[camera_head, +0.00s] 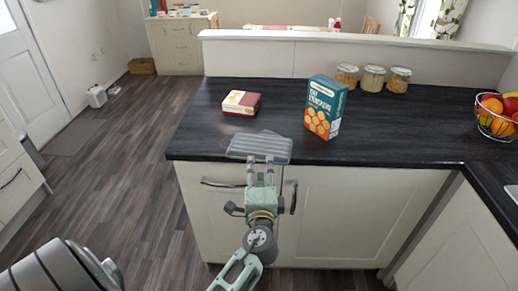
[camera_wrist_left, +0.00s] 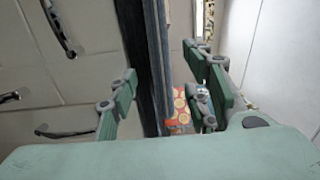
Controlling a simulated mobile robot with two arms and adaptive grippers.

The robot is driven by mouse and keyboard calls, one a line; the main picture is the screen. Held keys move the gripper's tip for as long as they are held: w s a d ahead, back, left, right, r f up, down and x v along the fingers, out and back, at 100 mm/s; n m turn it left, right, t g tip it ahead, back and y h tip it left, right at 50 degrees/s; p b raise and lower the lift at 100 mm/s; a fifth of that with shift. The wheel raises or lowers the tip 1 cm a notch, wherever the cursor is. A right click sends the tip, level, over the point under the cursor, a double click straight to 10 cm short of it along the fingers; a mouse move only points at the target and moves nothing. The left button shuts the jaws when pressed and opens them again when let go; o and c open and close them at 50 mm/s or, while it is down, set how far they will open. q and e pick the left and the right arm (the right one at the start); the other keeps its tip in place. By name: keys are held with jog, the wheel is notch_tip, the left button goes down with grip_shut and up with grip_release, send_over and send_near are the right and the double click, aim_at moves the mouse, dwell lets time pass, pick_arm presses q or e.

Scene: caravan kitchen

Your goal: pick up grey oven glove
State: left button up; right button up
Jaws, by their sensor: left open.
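The grey oven glove (camera_head: 260,146) appears as a flat, light grey, ribbed piece lying at the front edge of the dark countertop. My left gripper (camera_head: 260,168) is just in front of the counter edge, its fingers pointing at the glove. The fingertips overlap the glove's near edge in the picture; I cannot tell whether they touch it. In the left wrist view the gripper (camera_wrist_left: 160,68) is open, with the dark counter edge showing between its fingers. I cannot make out the glove clearly there. My right gripper is not in view.
A teal box (camera_head: 325,107) stands right of the glove, and a red and cream box (camera_head: 241,102) lies behind it. Several jars (camera_head: 373,78) stand at the back. A fruit basket (camera_head: 497,117) is far right. Cabinet doors with handles (camera_head: 222,184) are below the counter.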

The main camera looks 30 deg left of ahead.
aim_at(263, 159)
pick_arm(q)
jog(key=x, duration=0.2)
jog(key=p+x, duration=0.1)
jog(key=x, duration=0.1)
jog(key=shift+w+d+r, duration=0.25)
jog(key=shift+w, duration=0.05)
jog(key=shift+w+a+f, duration=0.25)
jog(key=shift+w+a, duration=0.1)
jog(key=shift+w, duration=0.1)
jog(key=shift+r, duration=0.1)
jog(key=shift+c, duration=0.7)
jog(key=shift+c, duration=0.9)
grip_shut()
